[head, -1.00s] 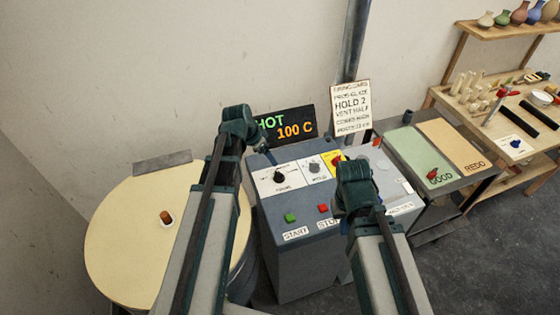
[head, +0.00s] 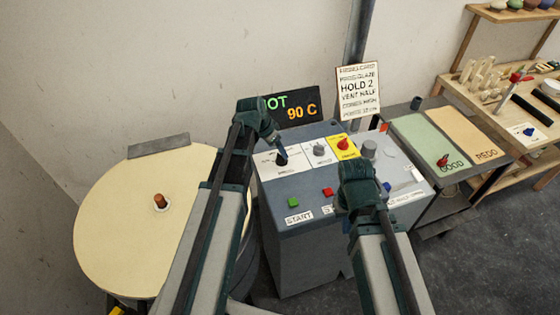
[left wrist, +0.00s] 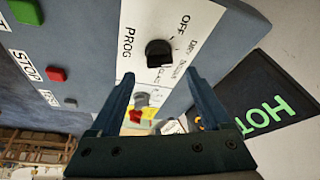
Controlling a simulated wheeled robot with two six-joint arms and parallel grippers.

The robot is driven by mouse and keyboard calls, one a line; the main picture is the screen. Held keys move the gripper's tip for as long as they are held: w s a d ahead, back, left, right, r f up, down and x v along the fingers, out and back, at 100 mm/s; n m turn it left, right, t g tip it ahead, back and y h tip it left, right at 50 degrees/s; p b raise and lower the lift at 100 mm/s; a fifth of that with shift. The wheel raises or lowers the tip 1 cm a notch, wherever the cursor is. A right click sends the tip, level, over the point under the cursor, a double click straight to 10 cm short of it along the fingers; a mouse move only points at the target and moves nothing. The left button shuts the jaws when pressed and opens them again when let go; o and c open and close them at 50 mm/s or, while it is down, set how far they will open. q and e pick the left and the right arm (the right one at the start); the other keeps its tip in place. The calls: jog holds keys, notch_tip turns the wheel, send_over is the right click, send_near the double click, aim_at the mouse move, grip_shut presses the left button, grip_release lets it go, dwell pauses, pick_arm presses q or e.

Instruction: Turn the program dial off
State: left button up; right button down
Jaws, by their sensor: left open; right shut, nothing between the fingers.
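The program dial is a black knob (left wrist: 158,53) on a white plate marked PROG, OFF and other settings in the left wrist view. It also shows on the control box in the head view (head: 282,160). I cannot tell surely which mark it points to. My left gripper (left wrist: 160,77) is open, with its fingertips on either side of the line to the knob, close to it; contact is not clear. It reaches over the box from the left in the head view (head: 279,146). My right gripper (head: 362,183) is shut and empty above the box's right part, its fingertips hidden.
A grey knob (head: 319,149), a red knob on yellow (head: 343,143) and green START (head: 293,202) and red (head: 327,192) buttons share the box. A HOT 90 C display (head: 295,105) stands behind. A round cream lid (head: 110,220) is left.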

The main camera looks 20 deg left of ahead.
aim_at(280, 156)
pick_arm(q)
jog(key=b+x, duration=0.3)
jog(key=x, duration=0.1)
jog(key=shift+w+f, duration=0.1)
jog(key=shift+f, duration=0.15)
jog(key=shift+d, duration=0.1)
grip_shut()
